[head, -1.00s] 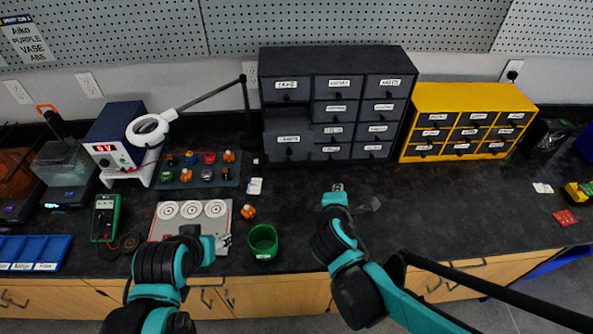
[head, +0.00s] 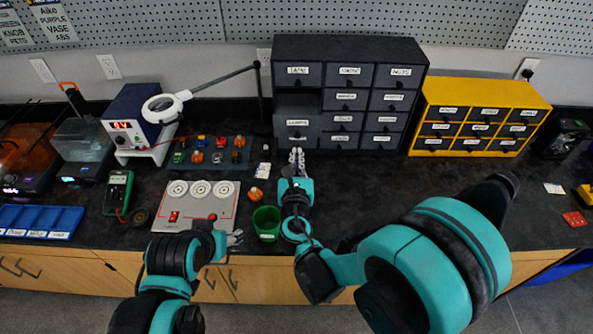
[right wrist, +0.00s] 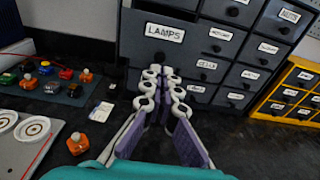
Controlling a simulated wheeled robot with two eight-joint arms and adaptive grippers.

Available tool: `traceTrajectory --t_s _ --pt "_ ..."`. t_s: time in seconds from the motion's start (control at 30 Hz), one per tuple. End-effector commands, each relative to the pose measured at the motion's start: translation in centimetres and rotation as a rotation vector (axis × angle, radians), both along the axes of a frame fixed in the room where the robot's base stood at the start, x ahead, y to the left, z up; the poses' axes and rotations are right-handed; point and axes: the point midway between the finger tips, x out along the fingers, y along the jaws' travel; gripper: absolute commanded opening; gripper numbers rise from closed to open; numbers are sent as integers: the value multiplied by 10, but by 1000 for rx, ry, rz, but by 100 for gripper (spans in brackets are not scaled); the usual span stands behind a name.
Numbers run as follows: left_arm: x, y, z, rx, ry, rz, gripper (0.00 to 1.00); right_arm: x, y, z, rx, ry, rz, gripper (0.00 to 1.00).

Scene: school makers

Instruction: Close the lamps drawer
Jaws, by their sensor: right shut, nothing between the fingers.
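The lamps drawer (head: 298,131) is in the left column of the dark grey cabinet. Its front stands out from the cabinet, with a dark gap above it. In the right wrist view its front, with a LAMPS label and knob (right wrist: 160,58), is straight ahead. My right gripper (head: 297,153) is shut and empty, just in front of the drawer front; its fingertips also show below the knob in the right wrist view (right wrist: 162,72). I cannot tell whether they touch it. My left gripper (head: 235,238) is low over the front of the bench, its fingers too small to read.
The yellow drawer cabinet (head: 545,100) stands to the right. A green cup (head: 266,222) and an orange-topped part (head: 256,196) are left of my right forearm. A dark mat (head: 240,168) with several small parts lies left of the cabinet. The bench below the yellow cabinet is mostly clear.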

Motion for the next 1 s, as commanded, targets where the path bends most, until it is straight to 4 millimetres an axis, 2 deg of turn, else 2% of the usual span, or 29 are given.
traceTrajectory --t_s 0.1,0.3,0.47,0.83,0.93,1.0 --pt "0 0 -6 0 0 0 56 25 -1 -4 1 0 -3 0" --pt "0 0 -13 0 0 0 56 50 -1 -6 3 1 -1 0" --pt "0 0 -14 0 0 0 56 58 -1 -5 2 1 1 0" --pt "0 0 -14 0 0 0 56 61 -1 -5 2 1 0 0" --pt "0 0 -15 0 0 0 56 74 -1 -5 2 1 -2 0" --pt "0 0 -16 0 0 0 56 91 -1 -6 2 1 -2 0"
